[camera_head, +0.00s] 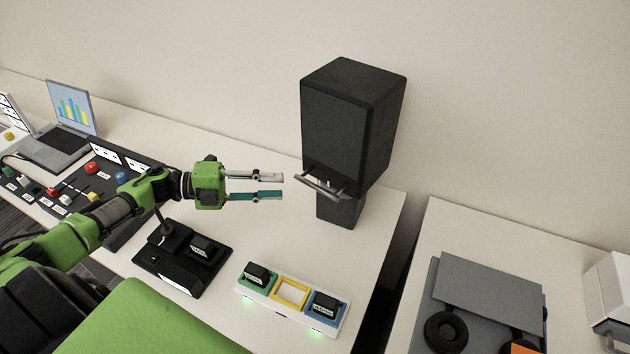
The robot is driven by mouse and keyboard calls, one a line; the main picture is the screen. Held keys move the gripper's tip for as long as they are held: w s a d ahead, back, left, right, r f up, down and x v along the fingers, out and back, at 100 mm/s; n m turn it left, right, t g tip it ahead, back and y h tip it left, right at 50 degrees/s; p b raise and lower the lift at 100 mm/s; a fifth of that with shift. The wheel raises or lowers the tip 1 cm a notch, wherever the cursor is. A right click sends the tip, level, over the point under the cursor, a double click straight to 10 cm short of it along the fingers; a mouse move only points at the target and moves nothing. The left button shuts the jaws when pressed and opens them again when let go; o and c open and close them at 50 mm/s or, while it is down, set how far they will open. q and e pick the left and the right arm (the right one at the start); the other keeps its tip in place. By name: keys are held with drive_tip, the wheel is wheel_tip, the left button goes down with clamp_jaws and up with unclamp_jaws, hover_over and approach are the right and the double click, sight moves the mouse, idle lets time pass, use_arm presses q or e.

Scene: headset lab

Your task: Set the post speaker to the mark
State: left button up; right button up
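The post speaker (348,118) is a black box on a short dark post (338,211) at the back right of the white table. A grey bar handle (324,186) sticks out from its lower front. My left gripper (270,187) comes in from the left and is open, its two fingers pointing right at the handle. The fingertips are a little short of the handle and nothing is between them. I cannot make out the mark. My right gripper is not in view.
In front lie a white tray (336,332) with green, yellow and blue slots and a black stand (165,277). A control panel (75,205) and laptop (58,140) are at left.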

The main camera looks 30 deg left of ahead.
sight(311, 187)
use_arm(q)
drive_tip(key=x, duration=0.5)
drive_tip(key=shift+w+d+b, duration=0.1)
drive_tip(key=shift+d+b, duration=0.2)
drive_tip(key=x, duration=0.4)
drive_tip(key=shift+a, duration=0.1)
drive_tip(key=shift+w+d+f, duration=0.1)
drive_tip(key=shift+w+d, duration=0.2)
drive_tip(key=shift+d, duration=0.1)
clamp_jaws()
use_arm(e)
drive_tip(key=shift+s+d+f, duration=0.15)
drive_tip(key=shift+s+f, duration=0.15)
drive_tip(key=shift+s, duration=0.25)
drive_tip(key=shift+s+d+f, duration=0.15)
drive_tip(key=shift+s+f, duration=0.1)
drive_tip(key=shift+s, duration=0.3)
